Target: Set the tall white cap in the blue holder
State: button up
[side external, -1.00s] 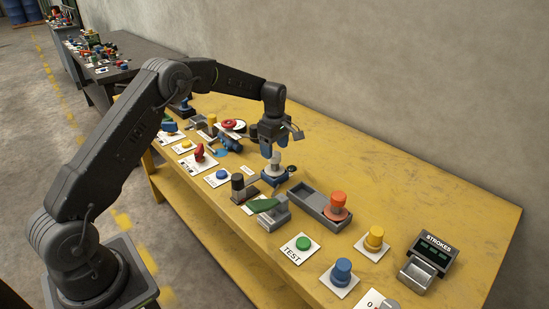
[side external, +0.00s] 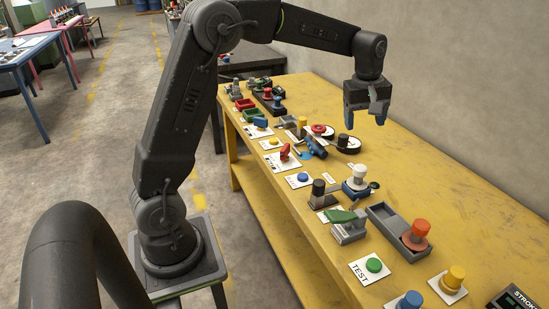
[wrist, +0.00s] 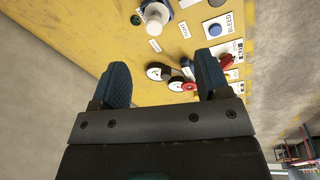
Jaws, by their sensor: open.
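The tall white cap (side external: 360,171) stands upright at the blue holder (side external: 354,188) on the yellow bench; I cannot tell how deep it sits. My gripper (side external: 366,119) is open and empty, fingers pointing down, well above the bench and apart from the cap. In the wrist view my gripper's (wrist: 162,80) two blue fingers are spread with nothing between them.
A grey tray with an orange knob (side external: 416,231) lies just in front of the holder. A green-handled lever (side external: 346,220) and a black-topped post (side external: 318,190) are to its left. A red-and-black valve group (side external: 322,140) is behind.

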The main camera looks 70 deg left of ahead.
jog(key=s+d+r+m+t, duration=0.1)
jog(key=s+d+r+m, duration=0.3)
jog(key=s, duration=0.3)
jog(key=s+d+f+m+t, duration=0.1)
jog(key=s+m, duration=0.4)
jog(key=s, duration=0.5)
jog(key=s+d+f+m+t, duration=0.1)
jog(key=s+d+m, duration=0.3)
jog(key=s, duration=0.7)
jog(key=shift+d+f+m+t, duration=0.15)
jog(key=shift+f+m+t, duration=0.1)
jog(key=shift+m+t, duration=0.3)
